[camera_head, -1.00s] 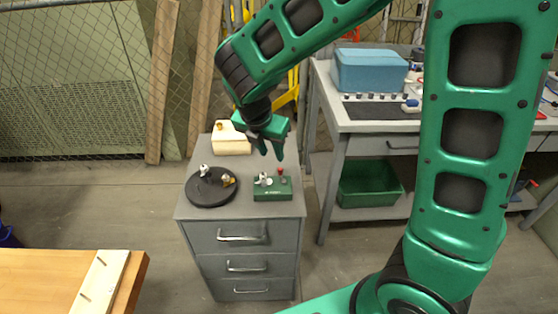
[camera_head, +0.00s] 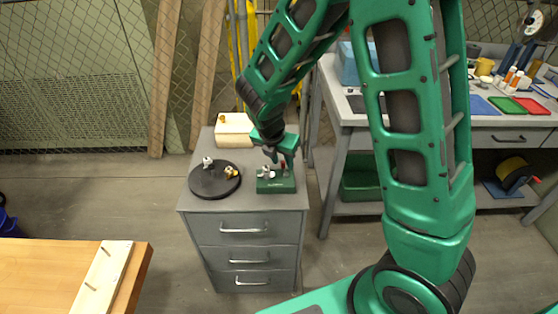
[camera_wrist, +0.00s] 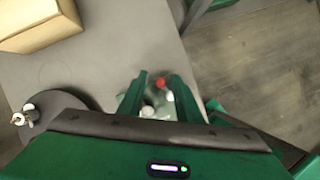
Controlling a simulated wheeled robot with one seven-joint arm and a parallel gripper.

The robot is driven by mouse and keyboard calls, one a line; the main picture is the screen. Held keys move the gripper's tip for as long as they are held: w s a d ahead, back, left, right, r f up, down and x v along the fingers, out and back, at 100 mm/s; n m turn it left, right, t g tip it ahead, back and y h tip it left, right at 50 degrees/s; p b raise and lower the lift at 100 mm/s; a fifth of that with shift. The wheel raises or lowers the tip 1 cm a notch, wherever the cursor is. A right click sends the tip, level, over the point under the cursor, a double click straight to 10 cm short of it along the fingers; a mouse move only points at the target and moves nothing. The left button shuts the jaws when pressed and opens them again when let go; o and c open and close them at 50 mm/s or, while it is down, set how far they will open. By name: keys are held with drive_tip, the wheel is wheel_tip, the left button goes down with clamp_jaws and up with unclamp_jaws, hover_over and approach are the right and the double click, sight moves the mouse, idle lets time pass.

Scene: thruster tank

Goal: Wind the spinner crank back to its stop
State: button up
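A small green box (camera_head: 277,184) stands on the grey drawer cabinet, with silver parts (camera_head: 266,172) and a red-tipped part (camera_head: 284,166) on top. Which of these is the spinner crank I cannot tell for certain. My gripper (camera_head: 281,159) is just above the box, pointing down. In the wrist view my gripper's two green fingers (camera_wrist: 158,78) are apart, with the red tip (camera_wrist: 160,83) and blurred silver parts (camera_wrist: 150,108) showing between them. I see no grip on the parts. The box's body is mostly hidden there by my gripper.
Left of the box on the cabinet (camera_head: 195,202) lies a black disc (camera_head: 207,185) with silver and brass fittings. A cream block (camera_head: 234,131) stands behind. A workbench (camera_head: 340,105) is to the right, and a wooden table (camera_head: 50,270) is at lower left.

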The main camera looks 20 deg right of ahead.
clamp_jaws()
drive_tip(key=shift+a, duration=0.1)
drive_tip(key=shift+w+d+m, duration=0.1)
drive_tip(key=shift+d+m, duration=0.15)
drive_tip(key=shift+m, duration=0.45)
idle(0.4)
drive_tip(key=m+g, duration=0.1)
drive_tip(key=m, duration=0.1)
drive_tip(key=d+m+h, duration=0.1)
drive_tip(key=shift+m+g, duration=0.4)
drive_tip(key=m, duration=0.1)
drive_tip(key=m+g, duration=0.1)
drive_tip(key=m, duration=0.1)
drive_tip(key=m+g, duration=0.1)
drive_tip(key=m, duration=0.1)
drive_tip(key=shift+s+d, duration=0.3)
drive_tip(key=shift+d, duration=0.1)
idle(0.7)
unclamp_jaws()
